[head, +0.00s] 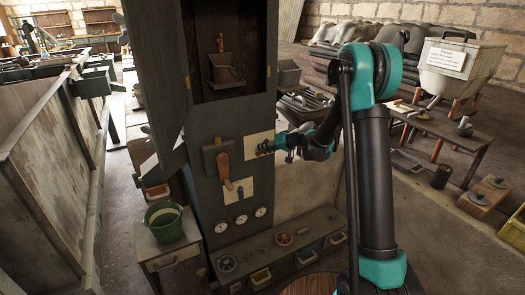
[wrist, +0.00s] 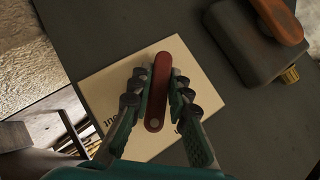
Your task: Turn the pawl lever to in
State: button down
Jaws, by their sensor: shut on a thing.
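The pawl lever (wrist: 156,118) is a slim red bar with rounded ends and a pale round spot near its lower end in the wrist view. It lies over a cream plate (wrist: 97,88) with dark lettering, partly hidden by my fingers, so I cannot read all of it. My gripper (wrist: 159,84) has one finger on each side of the lever and is shut on it. In the head view my gripper (head: 264,149) is at the cream plate (head: 256,139) on the dark cabinet's front; the lever is hidden there.
Left of the plate, a dark box with an orange handle (head: 224,170) sticks out of the cabinet (head: 200,122); the handle (wrist: 277,18) also shows in the wrist view. A low drawer bench (head: 265,245) stands underneath.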

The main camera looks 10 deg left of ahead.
jog(key=n+t+h, duration=0.1)
jog(key=n+h, duration=0.1)
jog(key=h, duration=0.1)
jog(key=shift+d+n+t+h, duration=0.1)
jog(key=shift+n+t+h, duration=0.65)
jog(key=shift+h, duration=0.45)
jog(key=shift+w+t, duration=0.1)
jog(key=shift+t, duration=0.15)
jog(key=c, duration=1.4)
grip_release()
jog(key=shift+c, duration=0.2)
jog(key=v, duration=1.2)
